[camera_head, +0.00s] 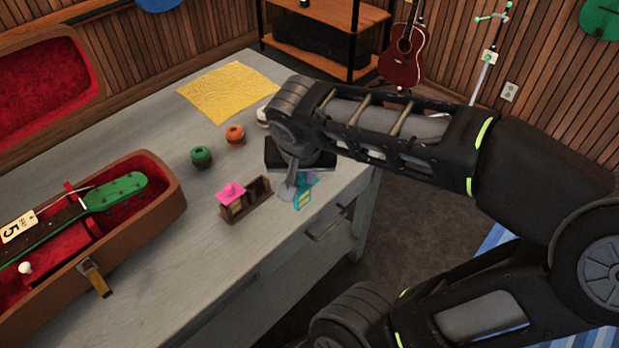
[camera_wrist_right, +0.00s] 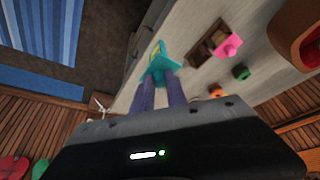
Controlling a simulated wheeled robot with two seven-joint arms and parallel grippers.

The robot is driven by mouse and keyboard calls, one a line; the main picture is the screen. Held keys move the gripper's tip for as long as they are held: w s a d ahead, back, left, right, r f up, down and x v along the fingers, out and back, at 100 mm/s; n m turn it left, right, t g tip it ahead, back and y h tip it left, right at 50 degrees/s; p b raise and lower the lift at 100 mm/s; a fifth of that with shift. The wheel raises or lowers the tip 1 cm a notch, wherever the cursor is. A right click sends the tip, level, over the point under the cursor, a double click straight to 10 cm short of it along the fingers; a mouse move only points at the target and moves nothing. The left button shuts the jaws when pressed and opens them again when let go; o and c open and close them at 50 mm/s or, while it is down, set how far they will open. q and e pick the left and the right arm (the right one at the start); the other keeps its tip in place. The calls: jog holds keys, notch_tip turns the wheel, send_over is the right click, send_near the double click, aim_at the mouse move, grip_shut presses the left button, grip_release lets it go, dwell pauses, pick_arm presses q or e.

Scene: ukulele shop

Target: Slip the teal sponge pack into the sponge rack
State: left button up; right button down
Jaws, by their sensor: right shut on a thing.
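The teal sponge pack (camera_head: 305,189) is held by my right gripper (camera_head: 292,187), above the worktable near its right edge. In the right wrist view the teal pack (camera_wrist_right: 160,68) sits between the two fingers (camera_wrist_right: 161,88), which are shut on it. The sponge rack (camera_head: 233,213) is a small dark wooden holder on the table, just left of the pack and apart from it. A pink pack (camera_head: 231,192) stands in the rack's left part, and the right part looks empty. The rack also shows in the right wrist view (camera_wrist_right: 201,52). My left gripper is out of view.
Green (camera_head: 201,155) and orange (camera_head: 235,134) round items stand behind the rack. A yellow cloth (camera_head: 230,91) lies at the back. An open red-lined case (camera_head: 165,212) with a green ukulele takes up the left. The table front between case and rack is clear.

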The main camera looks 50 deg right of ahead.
jog(key=shift+w+p, duration=1.45)
jog(key=shift+w, duration=6.5)
notch_tip(320, 180, down, 9)
jog(key=b, duration=0.7)
jog(key=shift+d, duration=0.15)
jog(key=shift+w+f, duration=0.1)
jog(key=c, duration=1.3)
grip_release()
jog(key=shift+o, duration=0.2)
